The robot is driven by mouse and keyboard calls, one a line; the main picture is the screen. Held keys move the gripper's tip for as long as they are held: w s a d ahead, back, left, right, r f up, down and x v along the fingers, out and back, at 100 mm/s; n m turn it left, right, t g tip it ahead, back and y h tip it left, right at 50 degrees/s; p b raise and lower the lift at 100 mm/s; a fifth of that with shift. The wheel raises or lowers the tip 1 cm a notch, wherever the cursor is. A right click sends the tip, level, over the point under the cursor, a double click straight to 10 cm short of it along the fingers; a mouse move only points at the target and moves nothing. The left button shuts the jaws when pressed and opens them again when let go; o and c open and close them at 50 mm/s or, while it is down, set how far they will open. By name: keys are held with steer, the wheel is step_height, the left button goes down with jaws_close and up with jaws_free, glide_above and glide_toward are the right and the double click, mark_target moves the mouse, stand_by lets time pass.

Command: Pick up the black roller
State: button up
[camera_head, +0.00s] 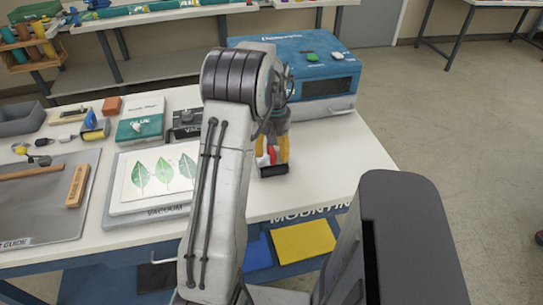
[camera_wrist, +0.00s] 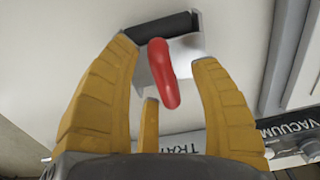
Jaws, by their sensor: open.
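The black roller (camera_wrist: 160,27) has a dark cylinder, a metal frame and a red handle (camera_wrist: 165,75). It is on the white tabletop; the head view shows its dark end (camera_head: 274,170) near the table's front edge, partly hidden by my gripper. My gripper (camera_wrist: 163,58) is open, its yellow fingers spread on both sides of the red handle, with a third shorter finger behind. In the head view my gripper (camera_head: 276,148) points down over the roller, and my arm hides much of it. I cannot tell whether any finger touches the handle.
The blue laminator (camera_head: 312,75) stands behind my gripper to the right. A vacuum board with a sheet of green leaves (camera_head: 163,172) lies to the left. A grey mat (camera_head: 40,215) with wooden tools is further left. The table's right front corner is clear.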

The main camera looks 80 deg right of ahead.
steer(key=shift+o, duration=0.2)
jaws_close()
steer(key=shift+r, duration=0.1)
stand_by(0.5)
steer(key=shift+r, duration=0.75)
step_height(320, 180, up, 2)
steer(key=shift+d+r, duration=0.1)
steer(key=shift+r, duration=0.05)
steer(key=s+a+r+b, duration=0.1)
steer(key=s+a+r, duration=0.6)
steer(key=s+a, duration=0.1)
steer(key=shift+a+b, duration=0.25)
steer(key=shift+b, duration=0.1)
steer(key=shift+s+r, duration=0.1)
